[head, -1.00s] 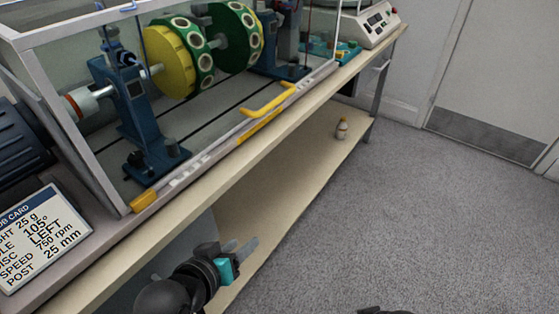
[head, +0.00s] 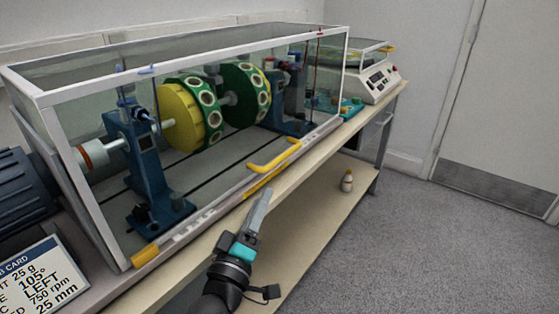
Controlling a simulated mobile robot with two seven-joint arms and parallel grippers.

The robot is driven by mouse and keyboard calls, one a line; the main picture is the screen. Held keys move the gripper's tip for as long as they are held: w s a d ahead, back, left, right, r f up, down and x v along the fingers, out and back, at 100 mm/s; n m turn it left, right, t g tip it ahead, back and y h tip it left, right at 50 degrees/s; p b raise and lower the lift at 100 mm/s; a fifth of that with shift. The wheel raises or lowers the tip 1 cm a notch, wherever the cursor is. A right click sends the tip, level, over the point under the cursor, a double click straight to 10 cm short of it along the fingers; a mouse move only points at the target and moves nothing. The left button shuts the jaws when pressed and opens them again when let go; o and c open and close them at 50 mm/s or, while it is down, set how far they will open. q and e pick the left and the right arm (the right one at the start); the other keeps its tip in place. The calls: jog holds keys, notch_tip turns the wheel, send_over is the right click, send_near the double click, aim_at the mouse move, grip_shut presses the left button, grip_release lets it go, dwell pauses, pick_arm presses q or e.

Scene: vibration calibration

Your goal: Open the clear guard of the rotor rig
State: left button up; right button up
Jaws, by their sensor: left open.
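The clear guard (head: 110,90) is a white-framed box, shut down over the rotor rig on the bench. Its yellow handle (head: 275,156) is on the lower front edge. Inside, two discs, yellow and green (head: 188,115), sit on a shaft between blue posts (head: 135,160). My left gripper (head: 258,212) is just in front of the bench edge, below and slightly left of the handle, apart from it in the picture. It is open and empty, its fingers pointing up toward the handle. My right gripper is not in view.
A job card (head: 38,283) stands at the lower left beside a dark motor (head: 28,185). A balance (head: 372,80) and a teal tray (head: 350,107) are at the bench's far right end. A small bottle (head: 347,181) stands on the lower shelf. The floor at right is clear.

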aim_at(279, 157)
pick_arm(q)
jog(key=b+x, duration=0.3)
jog(key=x, duration=0.8)
jog(key=shift+w+d+b, duration=0.1)
jog(key=shift+w+b, duration=0.2)
jog(key=shift+x, duration=0.85)
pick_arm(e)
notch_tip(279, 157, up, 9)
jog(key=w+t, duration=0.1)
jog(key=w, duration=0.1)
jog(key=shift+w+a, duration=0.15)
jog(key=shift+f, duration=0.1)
pick_arm(q)
grip_shut()
